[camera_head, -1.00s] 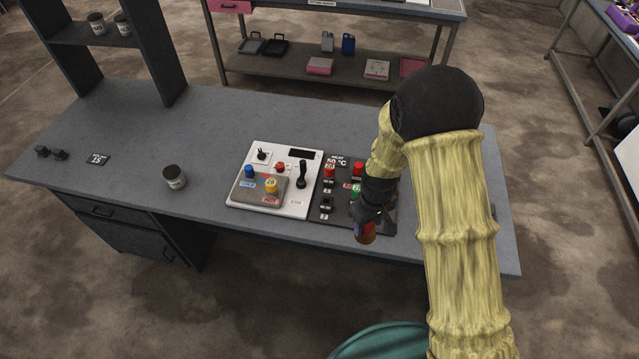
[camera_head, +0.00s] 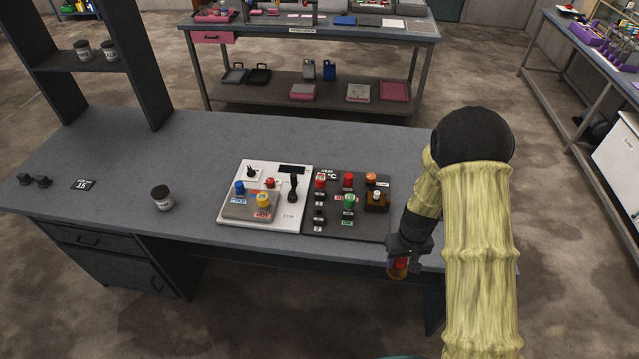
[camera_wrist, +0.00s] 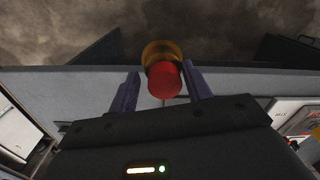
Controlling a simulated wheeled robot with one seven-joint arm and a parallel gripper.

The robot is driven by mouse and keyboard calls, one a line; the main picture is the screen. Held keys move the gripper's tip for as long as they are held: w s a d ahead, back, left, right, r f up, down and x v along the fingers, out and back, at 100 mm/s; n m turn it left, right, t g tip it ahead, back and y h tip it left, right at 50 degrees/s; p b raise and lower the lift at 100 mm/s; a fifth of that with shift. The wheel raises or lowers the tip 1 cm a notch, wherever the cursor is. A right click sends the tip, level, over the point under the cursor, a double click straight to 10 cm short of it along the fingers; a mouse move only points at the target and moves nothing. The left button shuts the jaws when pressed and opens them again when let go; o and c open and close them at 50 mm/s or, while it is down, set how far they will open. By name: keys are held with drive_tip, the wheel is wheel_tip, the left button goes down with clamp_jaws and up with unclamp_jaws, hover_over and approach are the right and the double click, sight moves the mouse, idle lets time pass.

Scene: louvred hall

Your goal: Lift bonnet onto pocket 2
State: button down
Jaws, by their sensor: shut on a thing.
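My gripper (camera_head: 397,258) is shut on a small red and amber piece (camera_head: 398,270), which I take to be the bonnet. It hangs below the fingers at the bench's front edge, right of the dark panel. In the wrist view, the piece's red end (camera_wrist: 165,78) shows between the two fingers, with an amber rim (camera_wrist: 160,50) behind it. The dark panel (camera_head: 334,232) on the bench carries red, orange and green knobs, black switches and a brown block with a pale top (camera_head: 377,199). Its labels are too small to read, so I cannot tell which spot is pocket 2.
A white panel (camera_head: 292,222) with knobs and a black lever adjoins the dark panel on its left. A dark cup (camera_head: 162,198) stands farther left on the grey bench (camera_head: 205,150). Shelves rise at the back left. The bench behind the panels is clear.

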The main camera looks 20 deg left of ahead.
drive_tip(key=w+d+f+m+b, duration=0.1)
drive_tip(key=d+f+m+b, duration=0.3)
drive_tip(key=d+f, duration=0.3)
drive_tip(key=d+m, duration=0.1)
drive_tip(key=d, duration=0.4)
drive_tip(key=shift+d+f+m, duration=0.3)
drive_tip(key=shift+d, duration=0.05)
drive_tip(key=shift+w+d, duration=0.1)
drive_tip(key=shift+w, duration=0.05)
